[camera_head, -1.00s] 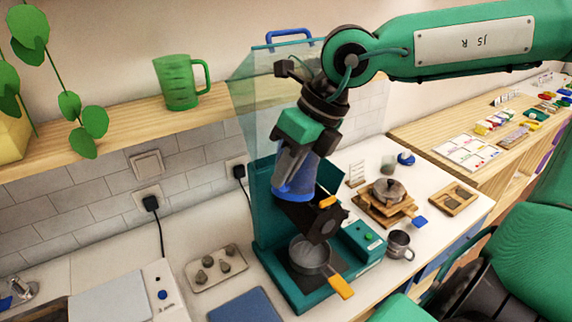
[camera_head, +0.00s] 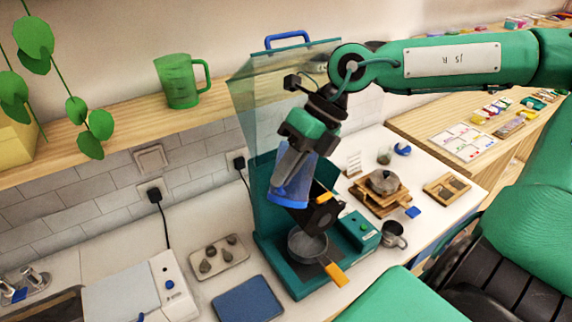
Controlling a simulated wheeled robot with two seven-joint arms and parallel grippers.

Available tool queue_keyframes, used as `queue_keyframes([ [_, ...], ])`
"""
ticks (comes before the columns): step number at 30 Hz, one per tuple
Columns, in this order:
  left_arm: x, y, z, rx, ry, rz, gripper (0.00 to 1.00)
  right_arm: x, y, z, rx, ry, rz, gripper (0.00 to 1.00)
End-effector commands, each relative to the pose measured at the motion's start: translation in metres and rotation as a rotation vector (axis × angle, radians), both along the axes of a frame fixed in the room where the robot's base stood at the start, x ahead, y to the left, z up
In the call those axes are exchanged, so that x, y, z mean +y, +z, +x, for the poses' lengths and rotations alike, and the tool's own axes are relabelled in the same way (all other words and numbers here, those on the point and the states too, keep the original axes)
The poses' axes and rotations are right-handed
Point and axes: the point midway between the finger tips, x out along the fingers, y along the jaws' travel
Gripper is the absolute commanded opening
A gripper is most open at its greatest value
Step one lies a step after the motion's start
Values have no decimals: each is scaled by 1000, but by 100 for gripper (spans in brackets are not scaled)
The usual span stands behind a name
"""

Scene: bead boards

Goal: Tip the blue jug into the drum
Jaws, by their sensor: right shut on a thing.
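The blue jug (camera_head: 291,183), see-through with a solid blue lower band, is held in my right gripper (camera_head: 301,148), which is shut on it. The jug leans, with its blue end low and to the left. It is in front of the teal machine's (camera_head: 263,205) upright back, just up and left of the dark drum (camera_head: 322,214). The drum is tilted and has an orange tab. The jug overlaps the drum's left edge in the picture; I cannot tell whether they touch or whether anything is pouring. My left gripper is out of view.
A grey pan (camera_head: 308,243) with an orange handle sits under the drum. A clear guard (camera_head: 250,100) with a blue handle rises behind. A metal cup (camera_head: 394,235) and a wooden stand (camera_head: 373,203) are to the right. A blue mat (camera_head: 247,299) lies front left. A green jug (camera_head: 178,80) stands on the shelf.

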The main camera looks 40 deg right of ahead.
Motion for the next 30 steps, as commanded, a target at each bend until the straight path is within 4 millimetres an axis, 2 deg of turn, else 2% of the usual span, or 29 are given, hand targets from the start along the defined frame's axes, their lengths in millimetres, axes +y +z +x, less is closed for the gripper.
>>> queue_keyframes([
  [23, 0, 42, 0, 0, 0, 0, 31, -12, 12, 7, 132, -3, 244, 0],
  [30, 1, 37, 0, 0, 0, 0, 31, -12, 10, 6, 127, 0, 234, 0],
])
